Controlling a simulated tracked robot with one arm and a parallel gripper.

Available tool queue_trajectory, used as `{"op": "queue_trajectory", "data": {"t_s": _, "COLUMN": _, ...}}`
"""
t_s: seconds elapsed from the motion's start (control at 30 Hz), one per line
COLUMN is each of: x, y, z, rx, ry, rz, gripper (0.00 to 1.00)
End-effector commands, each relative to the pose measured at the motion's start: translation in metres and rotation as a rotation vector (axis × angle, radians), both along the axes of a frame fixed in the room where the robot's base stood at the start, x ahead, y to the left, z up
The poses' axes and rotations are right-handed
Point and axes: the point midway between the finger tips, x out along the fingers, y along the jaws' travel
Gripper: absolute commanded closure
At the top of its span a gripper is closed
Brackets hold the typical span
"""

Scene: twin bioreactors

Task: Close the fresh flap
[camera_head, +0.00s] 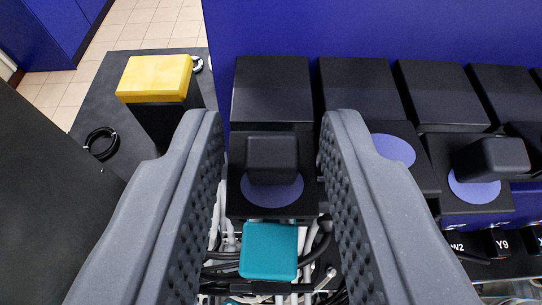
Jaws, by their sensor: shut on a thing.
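My gripper (272,118) reaches in from the bottom of the view, with its two grey, ribbed fingers standing on either side of a black block (237,203). The fingers are shut on this block. The block carries a raised black knob (272,152) and a blue disc (272,190) partly hidden behind the knob. A teal square part (269,251) sits just below the block in the picture. No label marks any part as the fresh flap, so I cannot tell which part it is.
A row of black boxes (358,88) runs along a blue wall (370,28). A similar knobbed block (491,158) stands at the right, above labelled parts. A yellow-topped black block (156,78) and coiled cable (102,143) are at left. Cables crowd the area below the teal part.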

Motion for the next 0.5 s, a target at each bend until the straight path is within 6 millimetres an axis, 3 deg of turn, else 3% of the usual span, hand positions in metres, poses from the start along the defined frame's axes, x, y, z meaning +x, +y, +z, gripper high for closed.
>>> {"op": "queue_trajectory", "data": {"t_s": 0.5, "x": -0.003, "y": 0.002, "z": -0.011, "rx": 0.001, "ry": -0.136, "rz": 0.004, "gripper": 0.94}}
